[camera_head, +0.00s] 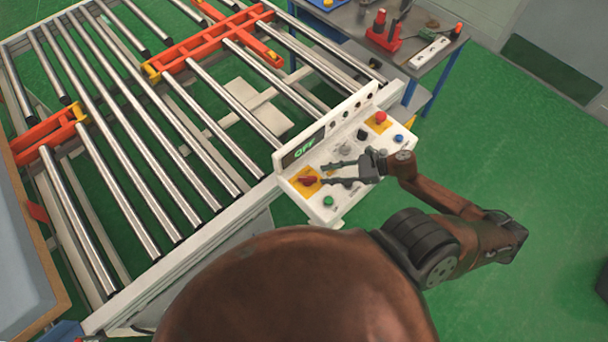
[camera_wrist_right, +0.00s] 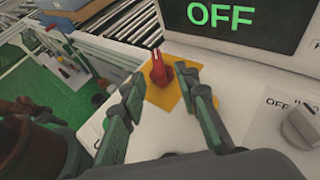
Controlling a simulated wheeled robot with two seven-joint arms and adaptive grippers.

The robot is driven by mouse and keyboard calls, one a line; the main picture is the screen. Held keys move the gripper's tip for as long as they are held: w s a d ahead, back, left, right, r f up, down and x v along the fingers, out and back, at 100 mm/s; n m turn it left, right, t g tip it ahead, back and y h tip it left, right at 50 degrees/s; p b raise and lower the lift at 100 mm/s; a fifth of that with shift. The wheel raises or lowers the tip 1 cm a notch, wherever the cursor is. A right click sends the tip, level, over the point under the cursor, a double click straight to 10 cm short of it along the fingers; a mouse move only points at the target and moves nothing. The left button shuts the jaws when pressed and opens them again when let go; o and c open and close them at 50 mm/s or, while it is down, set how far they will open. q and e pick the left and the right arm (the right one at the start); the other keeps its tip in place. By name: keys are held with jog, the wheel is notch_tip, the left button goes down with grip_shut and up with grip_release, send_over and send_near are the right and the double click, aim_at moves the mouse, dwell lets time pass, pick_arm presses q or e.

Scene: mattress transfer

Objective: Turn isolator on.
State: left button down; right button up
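The isolator is a red rotary knob (camera_head: 307,180) on a yellow square plate at the left end of the white control panel (camera_head: 345,192). In the right wrist view the red knob (camera_wrist_right: 160,72) stands on its yellow plate (camera_wrist_right: 174,98), just beyond my fingertips. A screen (camera_wrist_right: 239,20) behind it reads OFF in green; it also shows in the head view (camera_head: 304,149). My right gripper (camera_head: 328,173) is open over the panel, its fingers pointing at the knob. In the wrist view the fingers (camera_wrist_right: 168,84) are apart with nothing between them. My left gripper is not in view.
A grey selector knob (camera_wrist_right: 302,124) marked OFF sits right of the isolator. The panel also has a green button (camera_head: 328,201), a blue button (camera_head: 398,138) and a red button (camera_head: 381,117). A roller conveyor (camera_head: 150,150) with orange brackets lies behind; a tool table (camera_head: 345,22) stands beyond.

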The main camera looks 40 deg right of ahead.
aim_at(310, 177)
jog(key=shift+w+a+f, duration=0.1)
jog(key=shift+w+a, duration=0.05)
jog(key=shift+a, duration=0.15)
jog(key=p+x, duration=0.2)
jog(key=x, duration=0.5)
jog(key=shift+a, duration=0.15)
jog(key=shift+f, duration=0.1)
jog(key=shift+c, duration=0.8)
grip_shut()
